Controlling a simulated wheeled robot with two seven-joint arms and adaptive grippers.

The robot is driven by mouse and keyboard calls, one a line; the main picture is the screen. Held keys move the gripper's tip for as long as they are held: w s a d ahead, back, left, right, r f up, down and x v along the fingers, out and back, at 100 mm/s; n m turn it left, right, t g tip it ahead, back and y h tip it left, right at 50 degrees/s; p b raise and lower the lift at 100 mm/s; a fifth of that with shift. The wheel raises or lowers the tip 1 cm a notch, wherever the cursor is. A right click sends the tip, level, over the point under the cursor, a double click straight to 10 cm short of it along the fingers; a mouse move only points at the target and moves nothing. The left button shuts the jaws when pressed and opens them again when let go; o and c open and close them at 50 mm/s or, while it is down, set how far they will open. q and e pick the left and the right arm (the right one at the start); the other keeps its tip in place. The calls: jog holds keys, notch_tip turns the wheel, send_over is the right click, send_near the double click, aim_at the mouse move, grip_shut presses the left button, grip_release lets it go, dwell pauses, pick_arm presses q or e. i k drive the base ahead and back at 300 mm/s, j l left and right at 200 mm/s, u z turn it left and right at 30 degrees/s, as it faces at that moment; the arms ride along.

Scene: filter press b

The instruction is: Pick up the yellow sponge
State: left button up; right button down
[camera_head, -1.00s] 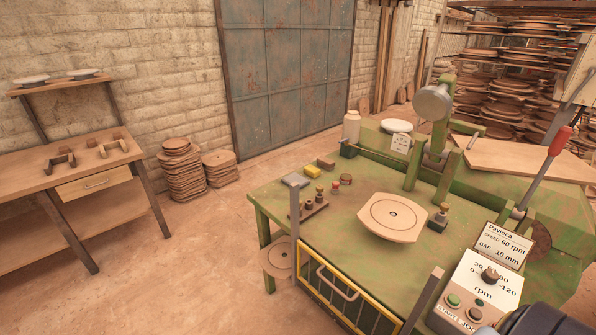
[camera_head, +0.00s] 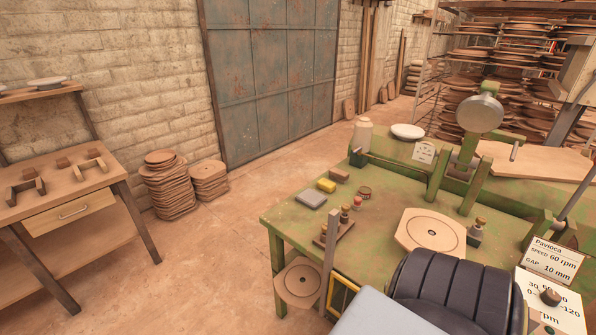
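The yellow sponge (camera_head: 326,185) lies flat on the near-left part of the green machine table (camera_head: 288,222), close to its left edge. It sits behind a grey block (camera_head: 311,199) and in front of a brown block (camera_head: 340,174). Its top and near sides show, and nothing holds it. A dark ribbed arm part of mine and a grey part cover the bottom right of the view. No fingertips of either gripper show.
A small tin (camera_head: 365,192), a red-topped piece (camera_head: 357,203) and a wooden stamp holder (camera_head: 336,237) stand close to the sponge. A round-marked wooden board (camera_head: 430,231) lies to the right. Beyond the table's left edge is open floor.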

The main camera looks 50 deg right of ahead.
aim_at(325, 185)
jog(key=i+u, duration=0.1)
jog(key=i, duration=0.7)
jog(key=i+j+z, duration=0.1)
jog(key=i+z, duration=0.55)
jog(key=z, duration=0.25)
jog(key=i+j+z, duration=0.15)
jog(key=z, duration=0.25)
jog(key=i+j+z, duration=0.2)
jog(key=z, duration=0.25)
jog(key=i+j+z, duration=0.15)
jog(key=z, duration=0.3)
jog(key=i+j+z, duration=0.15)
jog(key=z, duration=0.3)
jog(key=i+j+z, duration=0.1)
jog(key=j+z, duration=0.2)
jog(key=z, duration=0.15)
jog(key=j+z, duration=0.25)
jog(key=z, duration=0.25)
jog(key=i+j+z, duration=0.1)
jog(key=j+z, duration=0.2)
jog(key=z, duration=0.15)
jog(key=j+z, duration=0.3)
jog(key=z, duration=0.15)
